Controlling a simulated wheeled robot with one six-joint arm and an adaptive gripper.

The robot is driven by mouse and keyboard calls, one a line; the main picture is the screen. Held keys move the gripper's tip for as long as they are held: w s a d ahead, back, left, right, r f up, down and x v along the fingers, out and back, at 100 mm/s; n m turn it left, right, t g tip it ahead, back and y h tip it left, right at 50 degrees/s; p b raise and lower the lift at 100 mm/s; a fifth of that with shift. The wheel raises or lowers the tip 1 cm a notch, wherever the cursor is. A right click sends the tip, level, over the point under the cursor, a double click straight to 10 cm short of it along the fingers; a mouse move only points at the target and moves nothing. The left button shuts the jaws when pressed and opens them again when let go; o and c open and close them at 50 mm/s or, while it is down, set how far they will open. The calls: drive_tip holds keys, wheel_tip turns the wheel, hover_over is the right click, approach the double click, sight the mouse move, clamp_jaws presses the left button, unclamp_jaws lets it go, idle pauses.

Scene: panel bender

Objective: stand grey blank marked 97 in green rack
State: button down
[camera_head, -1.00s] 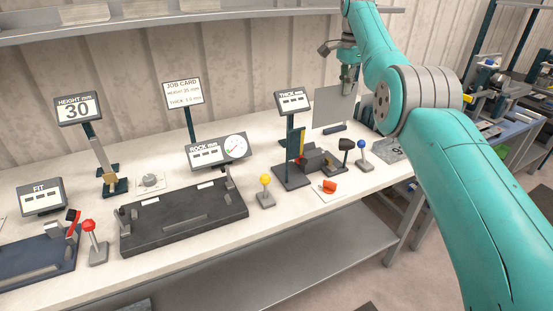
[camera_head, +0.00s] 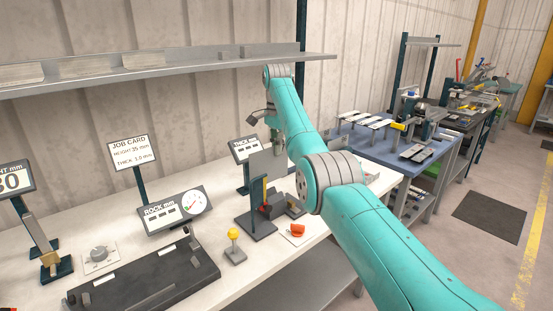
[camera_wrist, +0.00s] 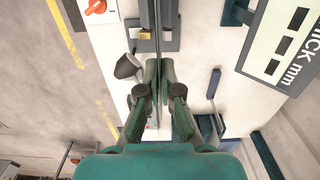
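A thin grey sheet blank (camera_head: 265,166) hangs upright from my gripper (camera_head: 276,140), close to the thickness gauge stand (camera_head: 258,222). In the wrist view my gripper (camera_wrist: 159,70) has its fingers closed together on the blank, which shows nearly edge-on (camera_wrist: 157,28). No number can be read on the blank. I cannot tell whether the blank's lower edge touches the gauge, which overlaps it in the head view. I cannot make out a green rack for certain in either view.
The thickness display (camera_head: 247,149) stands beside the blank. An orange knob (camera_head: 297,230), a yellow-topped lever (camera_head: 233,240) and a dark bending fixture (camera_head: 150,275) are on the white bench. A blue-topped table (camera_head: 378,140) stands to the right.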

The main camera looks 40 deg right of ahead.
sight(277, 159)
drive_tip(key=shift+f, duration=1.7)
drive_tip(key=shift+f, duration=0.65)
drive_tip(key=c, duration=1.3)
unclamp_jaws()
drive_tip(key=shift+r, duration=0.15)
